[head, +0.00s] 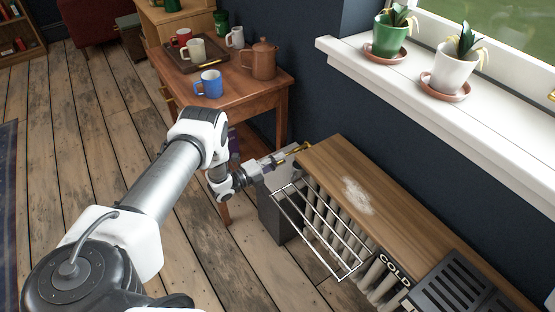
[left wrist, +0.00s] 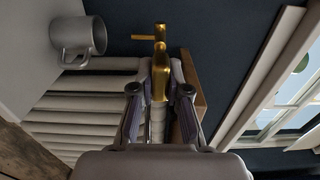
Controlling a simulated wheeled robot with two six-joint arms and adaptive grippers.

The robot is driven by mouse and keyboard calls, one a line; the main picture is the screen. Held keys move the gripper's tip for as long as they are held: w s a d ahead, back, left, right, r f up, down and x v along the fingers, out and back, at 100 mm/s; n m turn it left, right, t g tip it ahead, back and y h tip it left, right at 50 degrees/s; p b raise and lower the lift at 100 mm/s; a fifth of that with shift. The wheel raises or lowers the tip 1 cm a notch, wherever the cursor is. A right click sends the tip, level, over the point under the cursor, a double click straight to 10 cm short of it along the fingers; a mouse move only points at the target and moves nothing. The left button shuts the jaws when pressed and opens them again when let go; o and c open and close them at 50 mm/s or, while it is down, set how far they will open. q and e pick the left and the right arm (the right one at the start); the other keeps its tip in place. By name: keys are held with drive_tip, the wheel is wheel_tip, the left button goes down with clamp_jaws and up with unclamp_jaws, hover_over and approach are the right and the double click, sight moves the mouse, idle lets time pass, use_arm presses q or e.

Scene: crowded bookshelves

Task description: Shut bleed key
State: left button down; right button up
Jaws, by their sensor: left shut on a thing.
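The exact contact and what lies under the fingers are partly hidden. My right gripper is not in view.
The radiator (head: 345,215) has a wire rack (head: 318,232) on its front, close to my gripper. A wooden table (head: 270,92) with a blue mug (head: 209,84) and a teapot (head: 263,60) stands behind. A grey mug (left wrist: 78,37) shows in the wrist view. Floor at left is open.

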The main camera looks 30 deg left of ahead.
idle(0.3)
use_arm(q)
drive_tip(key=c, duration=1.1)
unclamp_jaws()
drive_tip(key=shift+c, duration=0.2)
drive_tip(key=v, duration=1.2)
drive_tip(key=shift+f, duration=0.1)
